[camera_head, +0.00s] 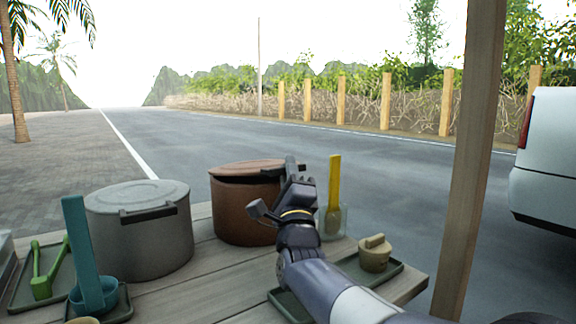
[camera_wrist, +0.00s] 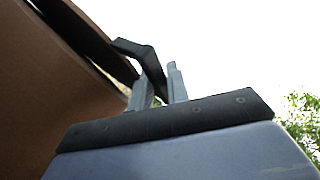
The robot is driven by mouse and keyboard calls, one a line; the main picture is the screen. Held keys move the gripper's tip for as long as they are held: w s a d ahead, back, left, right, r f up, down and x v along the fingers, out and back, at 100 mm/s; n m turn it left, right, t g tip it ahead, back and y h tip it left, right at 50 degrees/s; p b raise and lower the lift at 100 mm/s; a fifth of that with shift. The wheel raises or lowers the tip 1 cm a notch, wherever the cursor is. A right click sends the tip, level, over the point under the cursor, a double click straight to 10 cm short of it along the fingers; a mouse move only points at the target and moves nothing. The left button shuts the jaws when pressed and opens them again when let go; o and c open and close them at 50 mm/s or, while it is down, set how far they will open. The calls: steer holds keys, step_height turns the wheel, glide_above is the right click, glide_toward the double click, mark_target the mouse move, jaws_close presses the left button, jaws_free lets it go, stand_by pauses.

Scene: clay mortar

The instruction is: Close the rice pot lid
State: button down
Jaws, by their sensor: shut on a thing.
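A brown pot (camera_head: 243,212) stands on the wooden table, with a reddish-brown lid (camera_head: 240,167) on top. The lid is tilted, and a dark gap shows under its right side. My gripper (camera_head: 291,182) is at the right side of this lid. In the wrist view, the two fingers of my gripper (camera_wrist: 158,86) are shut on the lid's dark handle (camera_wrist: 150,63). The brown pot's side (camera_wrist: 45,85) fills the left of that view, with the dark gap along its rim. My gripper hides part of the pot's right side in the head view.
A grey pot (camera_head: 145,240) with its lid (camera_head: 138,196) on stands to the left. A teal holder (camera_head: 93,297) and green utensils (camera_head: 45,275) are at the far left.

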steer(key=shift+f, duration=0.15)
steer(key=c, duration=1.8)
jaws_free()
steer(key=shift+w+a, duration=0.1)
steer(key=shift+w, duration=0.05)
